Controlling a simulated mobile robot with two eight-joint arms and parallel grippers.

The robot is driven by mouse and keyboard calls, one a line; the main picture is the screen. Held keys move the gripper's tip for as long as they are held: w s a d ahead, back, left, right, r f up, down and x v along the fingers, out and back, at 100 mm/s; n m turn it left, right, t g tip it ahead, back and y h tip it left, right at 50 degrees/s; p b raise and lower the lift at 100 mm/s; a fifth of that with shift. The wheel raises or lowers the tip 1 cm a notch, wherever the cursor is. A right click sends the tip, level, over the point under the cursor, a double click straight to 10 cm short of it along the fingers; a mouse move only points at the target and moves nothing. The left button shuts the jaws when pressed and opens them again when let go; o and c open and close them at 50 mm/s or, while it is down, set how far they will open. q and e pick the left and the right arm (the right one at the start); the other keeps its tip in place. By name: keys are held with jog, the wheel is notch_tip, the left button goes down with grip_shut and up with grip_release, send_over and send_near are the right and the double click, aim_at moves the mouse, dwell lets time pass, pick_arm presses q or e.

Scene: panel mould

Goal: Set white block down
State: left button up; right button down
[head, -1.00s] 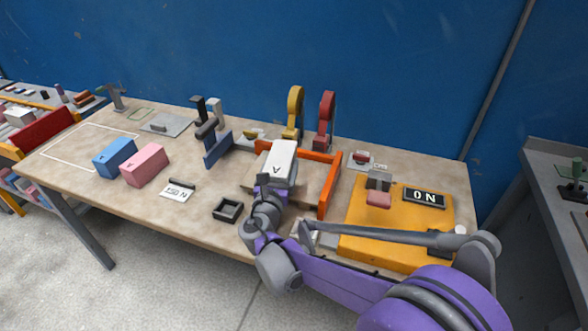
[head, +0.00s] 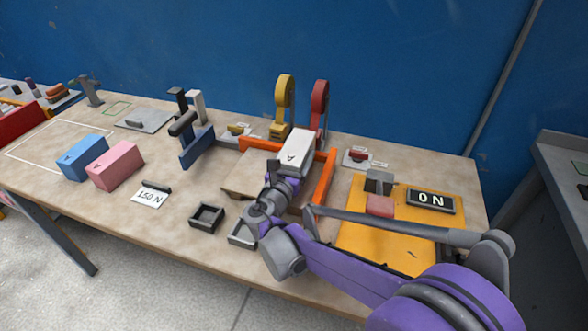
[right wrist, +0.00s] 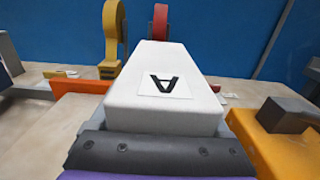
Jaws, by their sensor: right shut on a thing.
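In the right wrist view the white block (right wrist: 165,85) fills the middle, in front of the dark gripper pads (right wrist: 160,150). The gripper and arm hide part of the framed area. My left gripper is not in view.
A yellow clamp (head: 284,105) and a red clamp (head: 319,108) stand behind the rail. A blue block (head: 82,160) and a pink block (head: 115,166) lie left. A yellow panel (head: 375,235) with a 0 N display (head: 431,200) is right. A small black tray (head: 206,217) is near the front edge.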

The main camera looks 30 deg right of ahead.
jog(key=shift+f+b, duration=0.5)
jog(key=shift+f, duration=1.5)
jog(key=shift+f, duration=0.2)
grip_release()
jog(key=shift+r, duration=0.2)
jog(key=shift+s+a, duration=0.2)
jog(key=shift+a, duration=0.1)
jog(key=p+v, duration=0.1)
jog(key=v, duration=1)
jog(key=shift+s+a, duration=0.1)
jog(key=shift+s, duration=0.05)
